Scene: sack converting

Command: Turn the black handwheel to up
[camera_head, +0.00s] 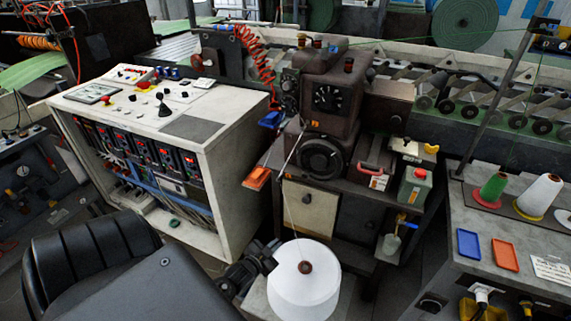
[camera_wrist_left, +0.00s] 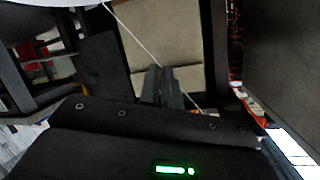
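The black handwheel (camera_head: 321,159) is a round dark ring on the front of the brown machine, below a dial with white marks. It faces me, and I cannot tell its turn position. My left gripper (camera_head: 272,247) is low and left of it, beside the white yarn cone and apart from the wheel. In the left wrist view the two dark fingers (camera_wrist_left: 162,86) are close together with nothing seen between them, in front of a beige panel. The handwheel is not recognisable in that view. My right gripper is not in view.
A white yarn cone (camera_head: 304,280) stands in front of the machine, its thread running up past the handwheel. A white control console (camera_head: 235,165) is at left. An orange tray (camera_head: 257,177) and a green-grey canister (camera_head: 414,186) flank the wheel.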

